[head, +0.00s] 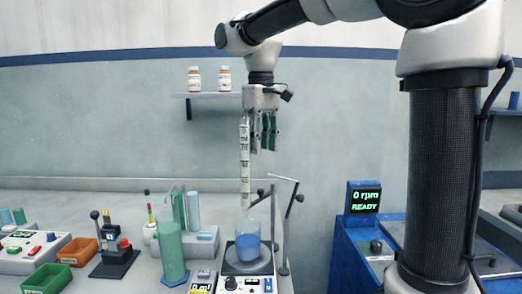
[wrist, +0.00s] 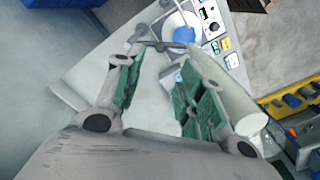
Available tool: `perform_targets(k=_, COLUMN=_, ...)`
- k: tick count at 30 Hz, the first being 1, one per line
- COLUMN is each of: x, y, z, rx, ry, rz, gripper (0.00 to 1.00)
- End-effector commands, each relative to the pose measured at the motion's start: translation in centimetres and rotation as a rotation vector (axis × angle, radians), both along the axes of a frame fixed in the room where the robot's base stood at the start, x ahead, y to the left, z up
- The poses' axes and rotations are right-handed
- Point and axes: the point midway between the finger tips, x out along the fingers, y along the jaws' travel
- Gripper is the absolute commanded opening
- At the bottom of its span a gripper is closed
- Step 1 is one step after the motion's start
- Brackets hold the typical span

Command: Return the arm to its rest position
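My gripper (head: 264,132) points straight down from the arm, high above the bench and in front of the grey wall. In the wrist view my gripper (wrist: 165,50) has its green-padded fingers apart, with nothing between them. A tall white graduated tube (head: 244,165) stands upright just left of the fingers in the head view. In the wrist view a pale cylinder (wrist: 237,108), likely this tube, lies outside the right finger. I cannot tell whether they touch. My arm reaches over from the right.
A beaker of blue liquid (head: 248,246) sits on a stirrer (head: 248,284) below the tube, beside a metal stand (head: 286,225). A green cylinder (head: 172,252) stands to the left. A blue machine (head: 345,258) is right. A wall shelf (head: 213,95) holds two bottles behind the gripper.

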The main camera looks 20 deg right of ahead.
Motion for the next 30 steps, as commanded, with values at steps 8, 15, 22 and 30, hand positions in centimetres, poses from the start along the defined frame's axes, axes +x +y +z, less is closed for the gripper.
perform_targets(k=8, x=0.0, y=0.0, z=0.0, rx=0.0, ry=0.0, rz=0.0, gripper=0.38)
perform_targets(k=15, x=-2.8, y=-3.1, z=-0.3, rx=0.018, ry=-0.05, rz=-0.058, gripper=0.38)
perform_targets(k=22, x=-12.4, y=-10.6, z=-4.3, rx=0.059, ry=-0.214, rz=-0.24, gripper=0.38)
perform_targets(k=30, x=-19.8, y=-14.3, z=-10.3, rx=0.077, ry=-0.351, rz=-0.383, gripper=0.38)
